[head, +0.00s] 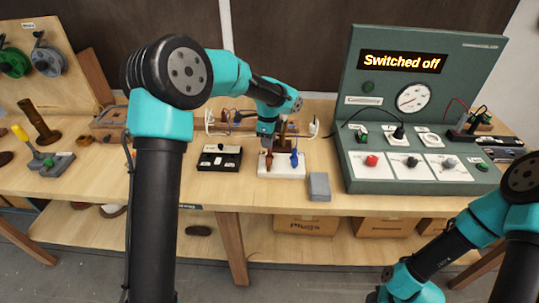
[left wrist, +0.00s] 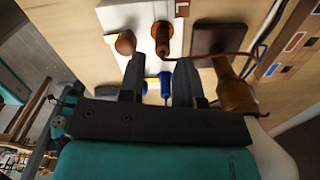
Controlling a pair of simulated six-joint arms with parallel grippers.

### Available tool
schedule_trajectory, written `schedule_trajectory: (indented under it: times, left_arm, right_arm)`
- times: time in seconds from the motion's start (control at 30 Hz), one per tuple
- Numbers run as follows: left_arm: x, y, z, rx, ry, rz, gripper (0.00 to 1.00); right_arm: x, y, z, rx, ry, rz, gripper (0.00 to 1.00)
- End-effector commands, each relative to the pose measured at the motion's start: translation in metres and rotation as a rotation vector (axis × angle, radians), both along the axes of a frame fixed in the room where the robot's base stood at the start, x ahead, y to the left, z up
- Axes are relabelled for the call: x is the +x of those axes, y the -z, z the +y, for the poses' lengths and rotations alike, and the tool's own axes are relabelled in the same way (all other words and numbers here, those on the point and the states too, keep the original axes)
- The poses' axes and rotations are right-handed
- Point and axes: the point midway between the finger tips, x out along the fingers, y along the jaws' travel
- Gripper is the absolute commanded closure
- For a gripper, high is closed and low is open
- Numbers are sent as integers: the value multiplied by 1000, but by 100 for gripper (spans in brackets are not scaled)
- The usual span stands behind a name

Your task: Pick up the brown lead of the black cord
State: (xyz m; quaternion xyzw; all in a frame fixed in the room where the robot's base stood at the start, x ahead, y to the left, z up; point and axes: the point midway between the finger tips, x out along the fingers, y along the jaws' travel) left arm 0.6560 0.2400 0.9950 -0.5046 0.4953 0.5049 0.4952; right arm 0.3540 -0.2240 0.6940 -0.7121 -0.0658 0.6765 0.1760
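My left gripper (head: 267,141) hangs over a white terminal block (head: 281,172) in the head view. In the left wrist view its two fingers (left wrist: 158,62) are spread apart with nothing held between them. A brown terminal (left wrist: 161,38) and a blue terminal (left wrist: 166,84) stand on the block. A thin brown lead (left wrist: 205,55) runs from the brown terminal toward a brass-coloured fitting (left wrist: 236,92) on a dark brown base (left wrist: 215,39). The lead is just beyond the fingertips and apart from them. I cannot make out which cord it belongs to.
A black switch tray (head: 219,159) lies left of the block and a grey box (head: 319,187) lies right of it. A green test panel (head: 428,80) reading "Switched off" stands at the right. Bare table lies in front of the switch tray.

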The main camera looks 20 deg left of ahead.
Motion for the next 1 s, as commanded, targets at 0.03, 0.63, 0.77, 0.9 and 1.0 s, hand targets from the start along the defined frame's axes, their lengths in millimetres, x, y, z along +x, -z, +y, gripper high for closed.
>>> schedule_trajectory:
  times: [0.03,0.63,0.77,0.9,1.0]
  left_arm:
    - [0,0,0,0,0,0,69]
    - [3,52,-2,0,0,0,69]
    - [3,52,-2,0,0,0,69]
    - [3,52,-2,0,0,0,69]
    - [3,52,-2,0,0,0,69]
  right_arm:
    - [0,0,0,0,0,0,57]
    - [0,0,0,0,0,0,57]
    - [0,0,0,0,0,0,57]
    - [0,0,0,0,0,0,57]
    - [0,0,0,0,0,0,57]
